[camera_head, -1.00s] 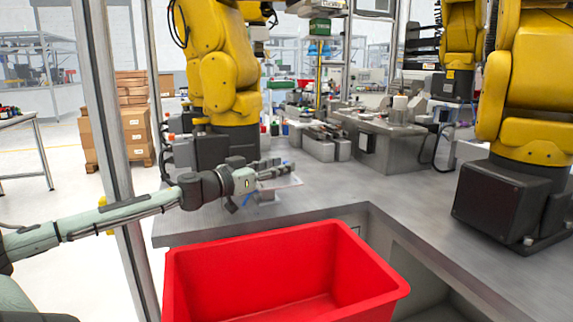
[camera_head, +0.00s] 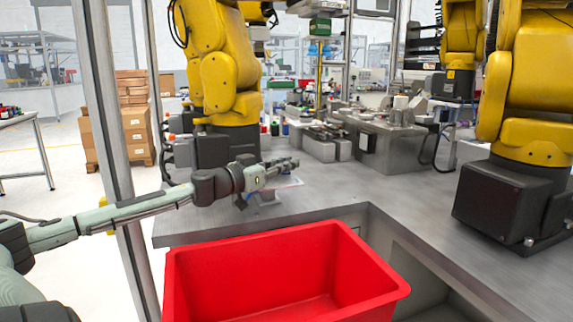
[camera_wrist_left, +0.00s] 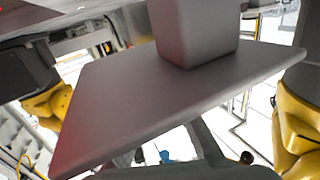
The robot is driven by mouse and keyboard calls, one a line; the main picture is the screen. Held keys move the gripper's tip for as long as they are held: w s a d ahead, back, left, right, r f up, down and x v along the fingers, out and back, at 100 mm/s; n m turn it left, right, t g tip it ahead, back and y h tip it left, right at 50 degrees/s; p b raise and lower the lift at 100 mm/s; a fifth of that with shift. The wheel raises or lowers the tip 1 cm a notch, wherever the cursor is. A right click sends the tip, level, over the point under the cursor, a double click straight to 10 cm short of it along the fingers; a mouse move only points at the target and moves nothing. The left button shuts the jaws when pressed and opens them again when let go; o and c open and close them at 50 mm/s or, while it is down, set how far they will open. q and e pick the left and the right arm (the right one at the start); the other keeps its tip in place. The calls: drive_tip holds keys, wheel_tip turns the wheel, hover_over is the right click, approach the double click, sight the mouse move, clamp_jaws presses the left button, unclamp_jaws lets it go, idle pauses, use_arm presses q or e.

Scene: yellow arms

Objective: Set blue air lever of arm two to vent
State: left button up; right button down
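My left gripper (camera_head: 285,166) reaches in from the left, above a small grey plate on a stand (camera_head: 291,183) near the table's front edge. Its fingers are small and partly overlapped, so I cannot tell whether they are open or shut. A small blue piece (camera_wrist_left: 165,157) shows below the plate. My right gripper is not visible.
A red bin (camera_head: 285,245) stands in front of the table. A yellow arm (camera_head: 225,85) stands behind my gripper, and another yellow arm (camera_head: 530,95) stands at the right. The grey tabletop (camera_head: 340,190) between them is largely clear. A metal post (camera_head: 105,120) rises at the left.

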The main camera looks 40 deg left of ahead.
use_arm(q)
clamp_jaws()
drive_tip(key=shift+r, duration=0.1)
drive_tip(key=shift+w+r+n+y, duration=0.15)
drive_tip(key=shift+n+y, duration=0.25)
drive_tip(key=shift+y, duration=0.2)
drive_tip(key=shift+w+a+n+y, duration=0.15)
drive_tip(key=shift+a+n+y, duration=0.25)
drive_tip(key=shift+n+y, duration=0.5)
drive_tip(key=shift+a+y, duration=0.1)
drive_tip(key=shift+y, duration=0.6)
drive_tip(key=o, duration=0.7)
unclamp_jaws()
drive_tip(key=shift+f, duration=0.2)
drive_tip(key=shift+c, duration=0.2)
